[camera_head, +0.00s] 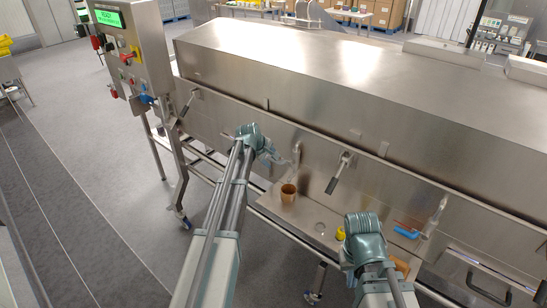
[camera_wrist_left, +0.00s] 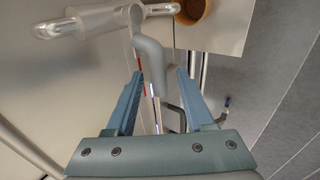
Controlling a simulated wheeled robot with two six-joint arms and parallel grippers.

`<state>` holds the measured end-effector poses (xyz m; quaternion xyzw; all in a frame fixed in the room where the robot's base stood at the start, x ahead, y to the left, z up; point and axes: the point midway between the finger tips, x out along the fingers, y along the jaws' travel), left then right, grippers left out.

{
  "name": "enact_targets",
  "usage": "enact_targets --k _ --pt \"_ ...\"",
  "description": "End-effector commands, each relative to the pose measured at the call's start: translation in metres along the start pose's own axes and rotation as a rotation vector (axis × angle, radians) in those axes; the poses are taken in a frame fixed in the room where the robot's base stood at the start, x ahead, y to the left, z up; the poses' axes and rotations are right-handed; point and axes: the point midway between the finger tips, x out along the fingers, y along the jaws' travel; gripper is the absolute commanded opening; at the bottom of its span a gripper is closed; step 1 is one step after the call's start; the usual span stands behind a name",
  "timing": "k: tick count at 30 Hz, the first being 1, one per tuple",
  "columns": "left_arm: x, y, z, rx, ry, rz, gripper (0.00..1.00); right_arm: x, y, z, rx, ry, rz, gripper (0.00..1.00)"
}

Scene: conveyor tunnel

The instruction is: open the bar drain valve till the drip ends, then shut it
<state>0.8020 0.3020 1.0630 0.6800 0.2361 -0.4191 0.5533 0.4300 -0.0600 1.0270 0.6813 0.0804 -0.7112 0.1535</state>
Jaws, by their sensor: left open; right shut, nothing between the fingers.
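My left gripper (camera_head: 272,154) is open in front of the machine's steel side panel. In the left wrist view its open fingers (camera_wrist_left: 160,74) stand either side of a grey bent pipe or handle (camera_wrist_left: 150,62); contact cannot be told. I cannot tell which part is the drain valve's handle. A copper-brown cup (camera_head: 288,193) stands below on a steel ledge, and shows in the wrist view (camera_wrist_left: 192,9). No drip is visible. My right gripper (camera_head: 348,258) is shut and empty.
Levers hang on the panel at left (camera_head: 188,103) and centre (camera_head: 340,173). A yellow object (camera_head: 340,233) and a blue brush-like object (camera_head: 407,232) lie on the ledge (camera_head: 315,215). Open floor lies left.

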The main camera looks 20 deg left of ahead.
Motion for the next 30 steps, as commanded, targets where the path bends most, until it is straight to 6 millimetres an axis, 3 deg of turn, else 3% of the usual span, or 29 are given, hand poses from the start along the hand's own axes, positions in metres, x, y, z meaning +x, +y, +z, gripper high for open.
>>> enact_targets --k 1,3,13,26,28,30 --pt "-0.018 0.003 0.001 -0.001 0.0 0.0 0.53 -0.016 0.002 0.001 0.0 0.0 0.0 0.0" --pt "-0.031 0.003 0.001 -0.001 0.0 0.0 0.53 -0.027 0.003 0.002 0.001 0.0 0.0 0.0" --pt "-0.085 0.002 0.001 -0.001 0.0 0.0 0.53 -0.071 0.006 0.004 0.011 0.0 -0.002 0.0" --pt "-0.09 -0.001 0.0 0.0 -0.001 0.0 0.53 -0.074 0.007 0.004 0.013 0.0 -0.003 0.0" --pt "-0.088 -0.003 0.009 0.02 -0.007 -0.008 0.53 -0.072 0.006 0.004 0.013 0.0 -0.003 0.0" --pt "-0.083 -0.013 0.034 0.088 -0.026 -0.035 0.53 -0.065 0.006 0.004 0.013 0.0 -0.002 0.0"
